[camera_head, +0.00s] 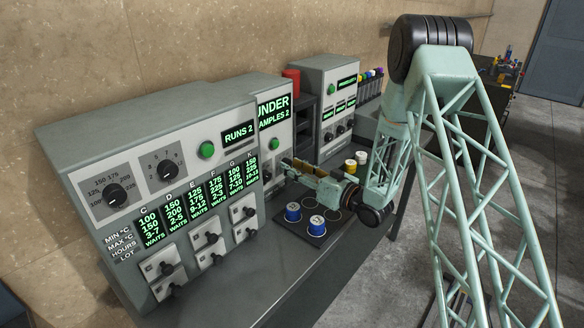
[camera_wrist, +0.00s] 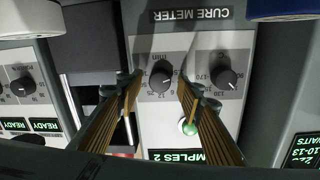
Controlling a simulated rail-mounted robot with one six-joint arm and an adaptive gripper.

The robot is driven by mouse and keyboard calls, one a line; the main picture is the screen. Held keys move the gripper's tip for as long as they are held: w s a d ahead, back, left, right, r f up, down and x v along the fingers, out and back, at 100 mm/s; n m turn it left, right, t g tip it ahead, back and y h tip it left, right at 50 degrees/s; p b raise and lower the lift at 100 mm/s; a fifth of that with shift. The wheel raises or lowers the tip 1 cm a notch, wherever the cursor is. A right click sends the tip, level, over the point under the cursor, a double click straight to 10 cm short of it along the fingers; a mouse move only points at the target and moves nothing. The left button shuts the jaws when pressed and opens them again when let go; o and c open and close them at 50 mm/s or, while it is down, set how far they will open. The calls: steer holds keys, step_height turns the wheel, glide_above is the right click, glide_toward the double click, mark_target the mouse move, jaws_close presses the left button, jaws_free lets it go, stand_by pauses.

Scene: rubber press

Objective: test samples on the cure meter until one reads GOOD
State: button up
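The cure meter (camera_head: 272,88) is a grey box in the middle of the head view. Its screen (camera_head: 273,110) reads UNDER and SAMPLES 2. In the wrist view the cure meter (camera_wrist: 160,48) is upside down, with two black knobs, a green button (camera_wrist: 188,127) and part of the screen. My gripper (camera_head: 287,169) is in front of the meter's lower face.
Beyond the meter stand a red object (camera_head: 291,80), another grey machine (camera_head: 327,68) and colored-top tubes (camera_head: 371,80). White and yellow containers (camera_head: 361,157) stand past my gripper.

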steer(key=shift+w+a, duration=0.15)
steer(key=shift+a, duration=0.05)
steer(key=c, duration=0.8)
steer(key=shift+c, duration=0.2)
steer(key=shift+m, duration=0.3)
steer(key=shift+m+p, duration=0.7)
steer(key=shift+m, duration=2.4)
